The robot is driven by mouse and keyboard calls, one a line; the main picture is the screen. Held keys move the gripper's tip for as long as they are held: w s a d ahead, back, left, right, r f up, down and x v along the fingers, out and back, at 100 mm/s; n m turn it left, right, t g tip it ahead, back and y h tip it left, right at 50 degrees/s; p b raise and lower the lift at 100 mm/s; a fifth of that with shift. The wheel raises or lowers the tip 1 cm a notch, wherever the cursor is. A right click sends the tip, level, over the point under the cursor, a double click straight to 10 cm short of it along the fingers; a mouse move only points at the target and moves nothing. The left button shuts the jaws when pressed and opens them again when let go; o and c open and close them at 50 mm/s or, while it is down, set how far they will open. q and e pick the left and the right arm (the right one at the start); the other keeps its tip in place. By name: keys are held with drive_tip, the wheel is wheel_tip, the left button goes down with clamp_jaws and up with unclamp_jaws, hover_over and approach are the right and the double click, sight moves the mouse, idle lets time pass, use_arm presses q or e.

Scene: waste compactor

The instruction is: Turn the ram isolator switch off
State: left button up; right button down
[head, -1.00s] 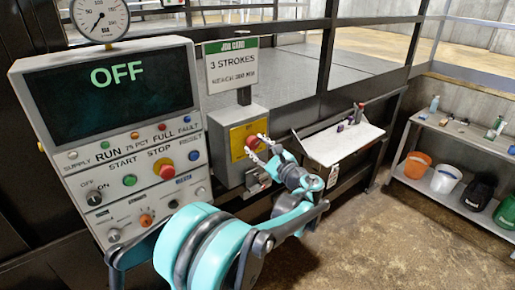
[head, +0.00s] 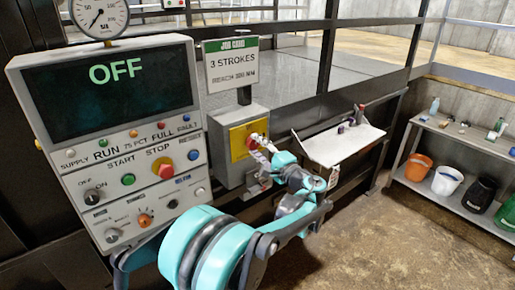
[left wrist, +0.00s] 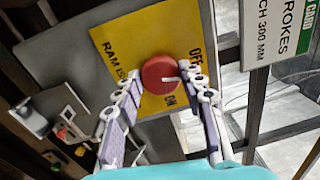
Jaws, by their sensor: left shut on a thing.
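The ram isolator switch is a round red knob (head: 251,141) on a yellow plate (head: 237,136) on the front of a grey box (head: 222,164). My left gripper (head: 260,146) is at the knob. In the left wrist view its fingers (left wrist: 163,84) lie on either side of the knob, shut on it. My right gripper is not in view.
A control panel (head: 125,185) with a screen reading OFF stands to the left. A job card sign (head: 232,66) rises above the box. A small white shelf (head: 335,150) is to the right. A bench with buckets (head: 445,180) stands far right. The floor between is clear.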

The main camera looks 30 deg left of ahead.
use_arm(q)
drive_tip(key=shift+f+n, duration=0.1)
drive_tip(key=shift+n, duration=1.5)
drive_tip(key=o, duration=1.2)
drive_tip(key=shift+c, duration=0.2)
drive_tip(key=v, duration=1.2)
